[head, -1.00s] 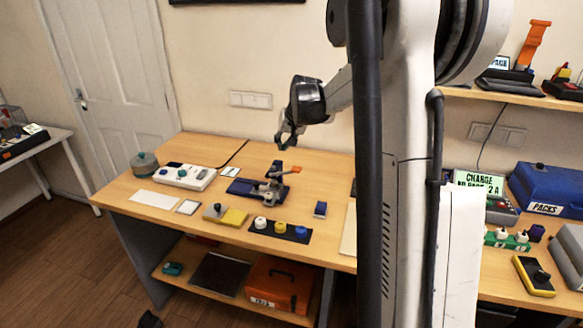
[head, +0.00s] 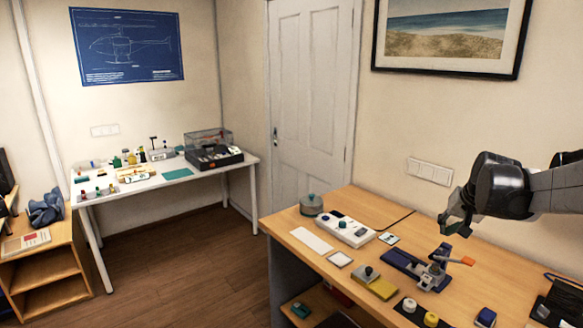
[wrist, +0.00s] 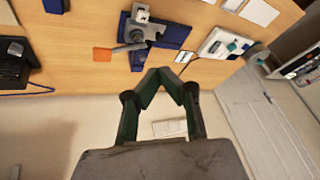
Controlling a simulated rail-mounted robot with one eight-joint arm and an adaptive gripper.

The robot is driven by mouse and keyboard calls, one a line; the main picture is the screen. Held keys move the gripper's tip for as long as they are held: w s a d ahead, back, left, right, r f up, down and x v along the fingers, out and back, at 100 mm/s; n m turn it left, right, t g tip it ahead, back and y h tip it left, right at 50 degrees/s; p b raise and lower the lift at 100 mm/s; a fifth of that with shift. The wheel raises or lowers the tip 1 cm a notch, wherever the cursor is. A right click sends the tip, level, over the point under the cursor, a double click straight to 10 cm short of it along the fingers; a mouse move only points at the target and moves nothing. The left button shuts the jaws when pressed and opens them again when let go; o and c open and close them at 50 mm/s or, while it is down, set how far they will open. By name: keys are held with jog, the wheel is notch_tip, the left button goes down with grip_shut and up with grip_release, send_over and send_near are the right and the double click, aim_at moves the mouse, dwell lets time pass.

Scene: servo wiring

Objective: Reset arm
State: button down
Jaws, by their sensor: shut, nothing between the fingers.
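My arm reaches in from the right of the head view. My gripper (head: 452,226) hangs in the air near the back wall, above the far side of the wooden workbench (head: 350,207). In the wrist view my gripper (wrist: 166,75) has its dark green fingers meeting at the tips, with nothing between them. A blue-based clamp fixture (head: 425,268) with an orange-tipped lever stands on the bench below and apart from the gripper. The fixture (wrist: 160,32) also shows ahead of the fingertips in the wrist view.
On the bench are a white switch box (head: 345,230), a grey-green round pot (head: 311,204), a yellow block (head: 382,288) and a dark strip with knobs. A white table (head: 140,180) with small parts stands at the far left, past open floor. A door (head: 312,95) is behind.

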jog(key=s+a+r+n+b, duration=0.1)
jog(key=s+a+r, duration=0.1)
jog(key=s+a, duration=0.65)
jog(key=s+a+f+n+b, duration=0.1)
jog(key=s+a+f+n, duration=0.1)
jog(key=s+a, duration=0.5)
jog(key=s+a+f+n+t+b, duration=0.1)
jog(key=s+a+f, duration=0.4)
jog(key=s, duration=0.9)
jog(key=a+b, duration=0.1)
jog(key=a, duration=0.1)
jog(key=shift+s+a+n, duration=0.3)
jog(key=shift+n, duration=0.1)
jog(key=shift+r, duration=0.1)
jog(key=w+d+r+m+g+h+p, duration=0.1)
jog(key=w+d+r+m+p, duration=0.15)
jog(key=w+d+r, duration=0.45)
jog(key=w+d+r+m+g+h+p, duration=0.1)
jog(key=w+d+r+m, duration=0.25)
jog(key=w+d, duration=0.4)
jog(key=w+d+f+m+g+p, duration=0.1)
jog(key=w+d+m, duration=0.3)
jog(key=w+d, duration=1)
jog(key=shift+d+m+g+p, duration=0.3)
jog(key=shift+d+g+p, duration=0.5)
jog(key=shift+d+g, duration=0.1)
